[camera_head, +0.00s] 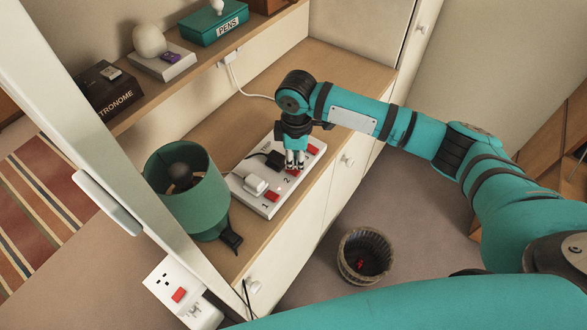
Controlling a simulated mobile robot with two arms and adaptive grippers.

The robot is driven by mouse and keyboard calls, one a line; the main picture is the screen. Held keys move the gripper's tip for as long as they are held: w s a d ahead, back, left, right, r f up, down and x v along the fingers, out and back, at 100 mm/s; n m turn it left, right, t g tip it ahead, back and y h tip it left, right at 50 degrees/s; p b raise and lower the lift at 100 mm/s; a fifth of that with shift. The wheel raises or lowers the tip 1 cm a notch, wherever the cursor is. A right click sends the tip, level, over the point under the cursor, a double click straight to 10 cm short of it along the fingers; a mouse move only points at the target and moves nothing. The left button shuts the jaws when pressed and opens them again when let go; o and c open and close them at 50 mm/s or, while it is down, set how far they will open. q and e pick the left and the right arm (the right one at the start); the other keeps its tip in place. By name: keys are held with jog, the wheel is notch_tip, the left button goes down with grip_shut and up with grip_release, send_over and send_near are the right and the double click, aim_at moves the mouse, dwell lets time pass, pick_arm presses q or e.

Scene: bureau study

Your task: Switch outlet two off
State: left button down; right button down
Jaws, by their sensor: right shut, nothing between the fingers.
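A white power strip (244,196) lies on the wooden desk top, with outlets marked 1 and 2 and red switches. The red switch by outlet one (271,196) shows near the strip's front end. Another red switch (313,149) shows at the far end. A white plug (255,185) and a black plug (275,158) sit in the strip. My right gripper (295,168) is shut and empty, pointing down at the strip just above the "2" mark. Its fingertips cover most of the red switch there; I cannot tell if they touch it. My left gripper is not in view.
A green lamp (190,195) stands left of the strip. A shelf above holds a teal PENS box (215,24), a dark metronome box (108,92) and an egg-shaped object (149,40). A wicker bin (364,256) stands on the floor. A wall socket (168,283) shows below.

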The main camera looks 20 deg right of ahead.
aim_at(296, 172)
jog(key=shift+f+b, duration=0.45)
jog(key=shift+f, duration=1.05)
dwell(1.0)
jog(key=shift+s+r, duration=0.1)
notch_tip(296, 172, up, 7)
jog(key=p, duration=0.8)
dwell(0.5)
